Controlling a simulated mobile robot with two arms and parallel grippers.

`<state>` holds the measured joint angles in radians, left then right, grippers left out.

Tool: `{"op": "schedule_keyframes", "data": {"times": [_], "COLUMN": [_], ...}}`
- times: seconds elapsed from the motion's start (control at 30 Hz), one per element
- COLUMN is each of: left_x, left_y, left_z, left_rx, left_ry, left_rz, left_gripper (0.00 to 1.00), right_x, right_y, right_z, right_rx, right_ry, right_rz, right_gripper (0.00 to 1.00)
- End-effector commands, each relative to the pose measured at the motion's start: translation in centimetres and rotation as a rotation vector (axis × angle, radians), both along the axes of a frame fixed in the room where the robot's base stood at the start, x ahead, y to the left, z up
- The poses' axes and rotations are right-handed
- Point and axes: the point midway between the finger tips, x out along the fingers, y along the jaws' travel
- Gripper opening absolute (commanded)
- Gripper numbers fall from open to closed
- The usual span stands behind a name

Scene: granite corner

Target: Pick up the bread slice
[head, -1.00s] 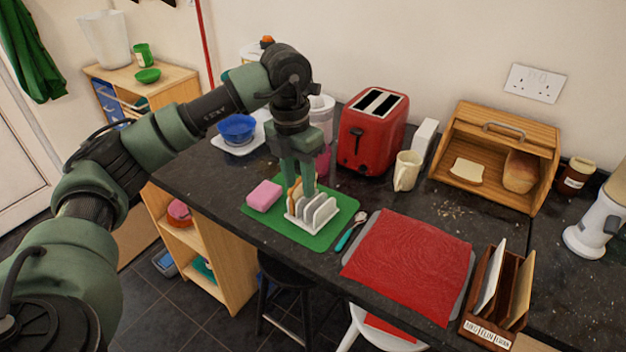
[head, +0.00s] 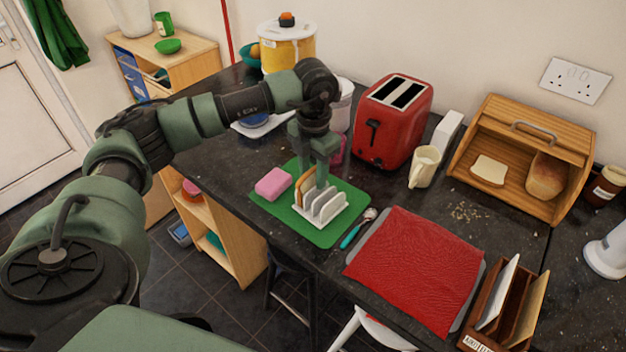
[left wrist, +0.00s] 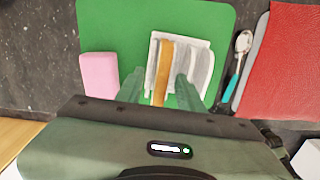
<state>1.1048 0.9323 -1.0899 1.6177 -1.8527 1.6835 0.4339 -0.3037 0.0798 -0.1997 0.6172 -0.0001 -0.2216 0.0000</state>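A bread slice (head: 304,190) with a brown crust stands upright in the left end of a white toast rack (head: 322,207). The rack sits on a green mat (head: 270,206) on the dark worktop. My left gripper (head: 313,178) points down at the rack. In the left wrist view its two open fingers lie on either side of the bread slice (left wrist: 163,72), with a visible gap on each side. The fingers partly hide the rack. Another bread slice (head: 489,170) lies in the wooden bread bin (head: 545,128). My right gripper is not in view.
A pink sponge (head: 273,183) lies left of the rack. A spoon (head: 368,216) and a red mat (head: 415,265) lie to the right. The red toaster (head: 393,120) and a cream mug (head: 424,167) stand behind. A letter rack (head: 500,310) stands at the front right.

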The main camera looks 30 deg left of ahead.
Motion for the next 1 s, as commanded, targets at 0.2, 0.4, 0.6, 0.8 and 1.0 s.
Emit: {"op": "schedule_keyframes", "data": {"times": [0.2,0.4,0.6,0.8,1.0], "left_x": [0.0,0.0,0.0,0.1,0.1], "left_y": [0.0,0.0,0.0,0.0,-0.1], "left_z": [-0.3,-0.2,-0.2,0.1,1.9], "left_rx": [-0.001,-0.001,-0.001,-0.001,-0.003], "left_ry": [-0.001,-0.001,-0.001,-0.003,-0.006], "left_rz": [0.000,0.000,0.000,0.000,0.001], "left_gripper": [0.37,0.00,0.00,0.00,0.00], "right_x": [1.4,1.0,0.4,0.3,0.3], "right_y": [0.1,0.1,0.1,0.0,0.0], "right_z": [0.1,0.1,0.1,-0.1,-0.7], "right_rx": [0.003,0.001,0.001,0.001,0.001], "right_ry": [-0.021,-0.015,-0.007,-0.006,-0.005], "right_rz": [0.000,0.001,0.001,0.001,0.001], "right_gripper": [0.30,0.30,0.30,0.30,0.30]}}
